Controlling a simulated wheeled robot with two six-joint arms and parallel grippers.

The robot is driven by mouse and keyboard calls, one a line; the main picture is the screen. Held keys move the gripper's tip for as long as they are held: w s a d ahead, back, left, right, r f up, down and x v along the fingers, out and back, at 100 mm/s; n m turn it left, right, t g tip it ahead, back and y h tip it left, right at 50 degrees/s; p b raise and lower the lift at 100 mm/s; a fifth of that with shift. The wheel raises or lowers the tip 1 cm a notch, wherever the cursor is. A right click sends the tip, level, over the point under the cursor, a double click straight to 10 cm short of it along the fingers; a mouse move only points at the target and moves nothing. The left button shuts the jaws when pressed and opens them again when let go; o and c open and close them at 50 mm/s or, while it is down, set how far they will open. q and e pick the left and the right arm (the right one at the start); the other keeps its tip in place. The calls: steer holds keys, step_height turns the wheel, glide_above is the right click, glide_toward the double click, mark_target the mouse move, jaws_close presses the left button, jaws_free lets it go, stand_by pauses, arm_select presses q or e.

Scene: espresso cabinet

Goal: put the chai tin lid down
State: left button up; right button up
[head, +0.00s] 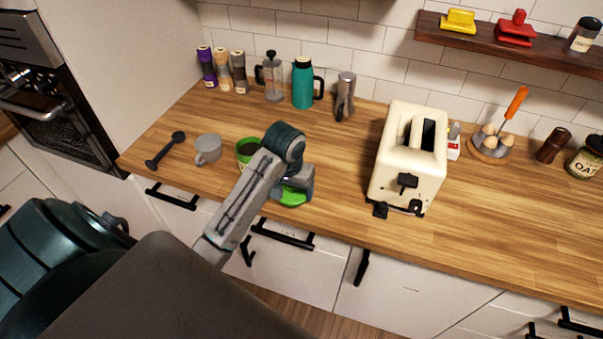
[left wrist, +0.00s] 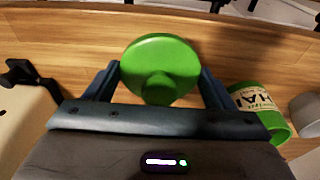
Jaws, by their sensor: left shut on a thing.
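The chai tin lid (head: 292,198) is a round green disc with a knob, near the counter's front edge. My left gripper (head: 297,188) is shut on it. In the left wrist view the lid (left wrist: 160,52) sits between the two fingers (left wrist: 158,84). I cannot tell whether the lid touches the counter. The green chai tin (head: 245,152) stands open to the left of the gripper, partly hidden by my arm; its label shows in the left wrist view (left wrist: 258,108). My right gripper is not in view.
A grey mug (head: 208,149) and a black spoon-like tool (head: 165,150) lie to the left. A cream toaster (head: 403,165) stands to the right. A teal jug (head: 303,85) and a French press (head: 272,78) stand behind. Bare wooden counter (head: 335,185) lies between lid and toaster.

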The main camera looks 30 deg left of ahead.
arm_select(q)
steer(key=w+a+p, duration=0.1)
steer(key=w, duration=0.1)
steer(key=w+a, duration=0.1)
steer(key=w, duration=0.2)
steer(key=w+a+p, duration=0.1)
steer(key=w, duration=0.1)
steer(key=shift+w+a+f+p, duration=0.1)
steer(key=shift+w+f+p, duration=0.2)
steer(key=shift+w+f, duration=0.05)
steer(key=shift+w+a, duration=0.15)
steer(key=shift+w, duration=0.2)
steer(key=shift+w+a+f+p, duration=0.15)
steer(key=shift+w+p, duration=0.15)
steer(key=shift+w, duration=0.2)
step_height(320, 180, down, 3)
steer(key=shift+f+p, duration=0.1)
steer(key=shift+p, duration=0.95)
steer(key=shift+f, duration=0.15)
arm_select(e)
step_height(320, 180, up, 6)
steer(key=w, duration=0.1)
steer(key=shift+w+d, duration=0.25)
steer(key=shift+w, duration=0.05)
arm_select(q)
steer(key=shift+f, duration=0.1)
